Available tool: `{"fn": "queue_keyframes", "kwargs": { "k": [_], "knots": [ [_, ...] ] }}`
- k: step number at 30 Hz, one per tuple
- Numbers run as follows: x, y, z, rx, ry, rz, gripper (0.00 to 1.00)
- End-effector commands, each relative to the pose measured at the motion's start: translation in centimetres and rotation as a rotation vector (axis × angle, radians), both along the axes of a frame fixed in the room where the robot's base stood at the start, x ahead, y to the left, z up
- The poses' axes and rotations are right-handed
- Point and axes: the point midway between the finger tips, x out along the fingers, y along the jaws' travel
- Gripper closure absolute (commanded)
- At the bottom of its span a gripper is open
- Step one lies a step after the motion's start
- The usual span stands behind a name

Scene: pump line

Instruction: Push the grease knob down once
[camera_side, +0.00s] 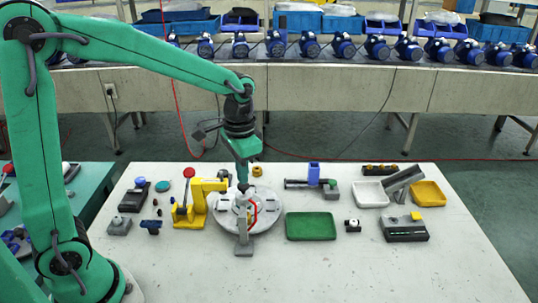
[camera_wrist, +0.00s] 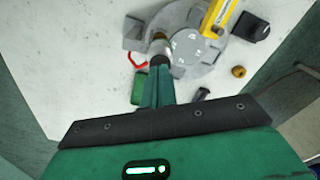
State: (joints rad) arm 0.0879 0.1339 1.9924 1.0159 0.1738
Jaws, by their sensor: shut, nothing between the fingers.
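My gripper (camera_side: 242,181) is shut and empty, pointing down over the grey round plate (camera_side: 268,220) on the white table. In the wrist view its closed fingers (camera_wrist: 158,66) end at a small upright post with a metallic body (camera_wrist: 160,46) and a dark top, probably the grease knob. The fingertips overlap the top of this post, so I cannot tell whether they touch it or hover just above. In the side view the post is small and partly hidden among the fittings on the plate. A red curved part (camera_side: 254,212) stands beside it.
A yellow press (camera_side: 194,208) with a red ball lever stands left of the plate, its arm reaching toward it. A grey upright block (camera_side: 244,240) is at the plate's front. A green tray (camera_side: 311,227) lies to the right. The front of the table is clear.

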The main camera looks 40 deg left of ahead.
Motion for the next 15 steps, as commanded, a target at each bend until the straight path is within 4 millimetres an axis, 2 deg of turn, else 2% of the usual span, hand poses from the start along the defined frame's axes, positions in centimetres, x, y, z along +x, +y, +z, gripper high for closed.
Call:
{"fn": "queue_keyframes", "kwargs": {
  "k": [15],
  "knots": [
    [0.01, 0.0, -1.01, 0.0, 0.0, 0.0, 1.0]
  ]
}}
